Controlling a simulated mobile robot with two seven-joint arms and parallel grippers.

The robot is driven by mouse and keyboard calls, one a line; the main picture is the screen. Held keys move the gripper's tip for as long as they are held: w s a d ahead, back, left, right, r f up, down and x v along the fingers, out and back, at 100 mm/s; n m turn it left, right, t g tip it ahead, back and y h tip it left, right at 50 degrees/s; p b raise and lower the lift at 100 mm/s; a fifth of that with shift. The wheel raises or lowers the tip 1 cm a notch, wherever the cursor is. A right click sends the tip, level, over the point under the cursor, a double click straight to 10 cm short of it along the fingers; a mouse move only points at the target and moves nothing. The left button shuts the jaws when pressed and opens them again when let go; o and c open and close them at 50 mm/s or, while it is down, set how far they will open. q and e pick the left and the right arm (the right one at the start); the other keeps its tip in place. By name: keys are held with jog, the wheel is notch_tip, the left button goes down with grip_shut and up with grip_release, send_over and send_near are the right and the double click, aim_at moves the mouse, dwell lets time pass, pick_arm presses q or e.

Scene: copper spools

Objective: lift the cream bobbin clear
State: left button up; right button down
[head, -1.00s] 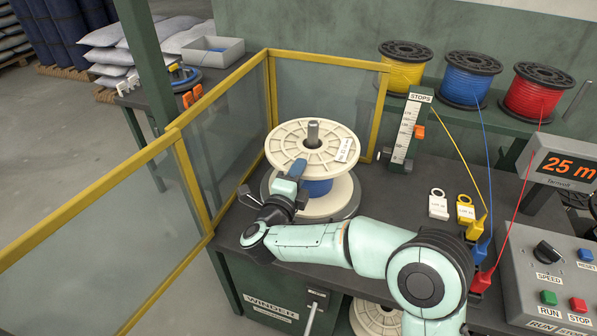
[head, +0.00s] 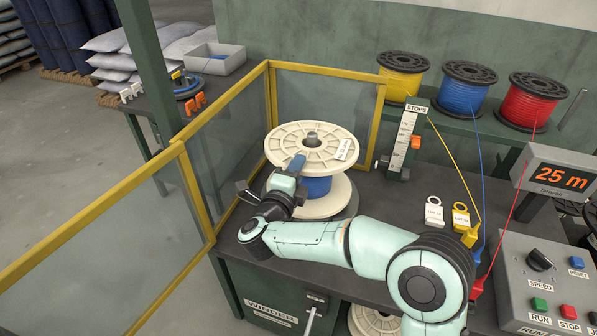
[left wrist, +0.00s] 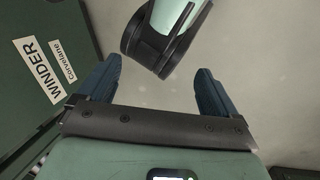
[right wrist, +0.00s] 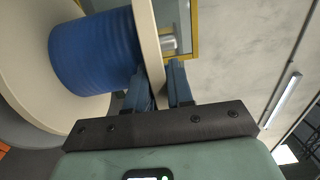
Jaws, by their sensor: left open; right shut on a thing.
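The cream bobbin (head: 285,139), wound with blue wire (head: 316,187), is around the metal spindle (head: 311,138), whose tip stands only a little above the upper flange. The bobbin looks roughly level. My right gripper (head: 296,164) is shut on the near rim of the upper flange. In the right wrist view the flange (right wrist: 148,38) runs between the fingers (right wrist: 160,84), with the blue winding beside them. Whether the lower flange (head: 332,203) is apart from the dark disc under it is hard to see. My left gripper (left wrist: 155,85) is open and empty, outside the head view.
Yellow-framed clear guard panels (head: 222,150) stand left of and behind the bobbin. The stops stand (head: 408,140) is close on its right. Yellow, blue and red spools (head: 531,100) sit on the back shelf. A control box (head: 545,275) is at the right. Space above the bobbin looks free.

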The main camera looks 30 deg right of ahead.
notch_tip(320, 180, up, 5)
jog(key=shift+f+p, duration=0.1)
jog(key=shift+p, duration=1.05)
pick_arm(q)
jog(key=s+d+r+g+p, duration=0.1)
jog(key=s+r+p, duration=0.3)
jog(key=r+p, duration=0.6)
jog(key=shift+d+r+g+h, duration=0.25)
jog(key=shift+r+g, duration=0.25)
jog(key=shift+r, duration=0.6)
pick_arm(e)
notch_tip(320, 180, up, 17)
jog(key=shift+f, duration=0.1)
pick_arm(q)
jog(key=shift+r, duration=0.1)
pick_arm(e)
jog(key=shift+d, duration=0.1)
